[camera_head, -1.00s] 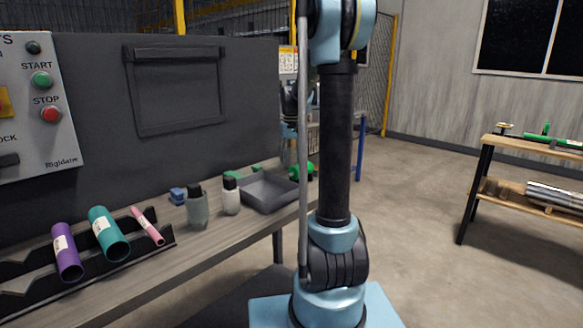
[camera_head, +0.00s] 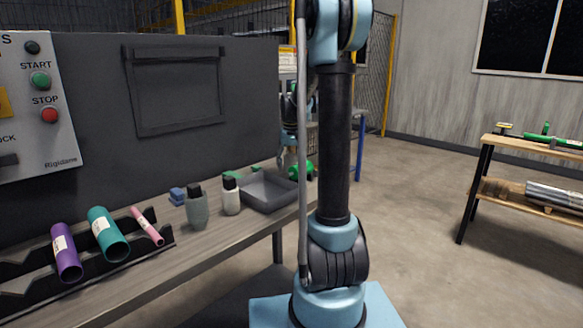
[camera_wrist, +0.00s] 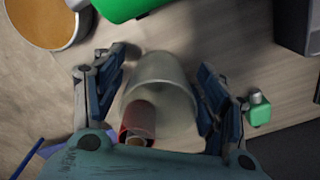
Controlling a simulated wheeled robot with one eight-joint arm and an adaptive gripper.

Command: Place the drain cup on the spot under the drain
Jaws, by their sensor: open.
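In the wrist view, a pale, greyish cup-like vessel (camera_wrist: 165,75), likely the drain cup, stands between the two fingers of my gripper (camera_wrist: 160,92). The fingers are spread on either side, apart from its walls. A red-brown cylinder (camera_wrist: 137,122) overlaps the near side of the vessel; I cannot tell whether it is inside it or in front of it. In the head view my gripper (camera_head: 282,160) is small, over the far end of the bench, partly hidden by my arm. I cannot make out the drain or the spot under it.
In the wrist view, a round container with orange-brown contents (camera_wrist: 45,22), a green object (camera_wrist: 122,8) and a small green block (camera_wrist: 258,110) surround the vessel. In the head view, a dark tray (camera_head: 268,206), two bottles and coloured tubes sit on the bench (camera_head: 205,262).

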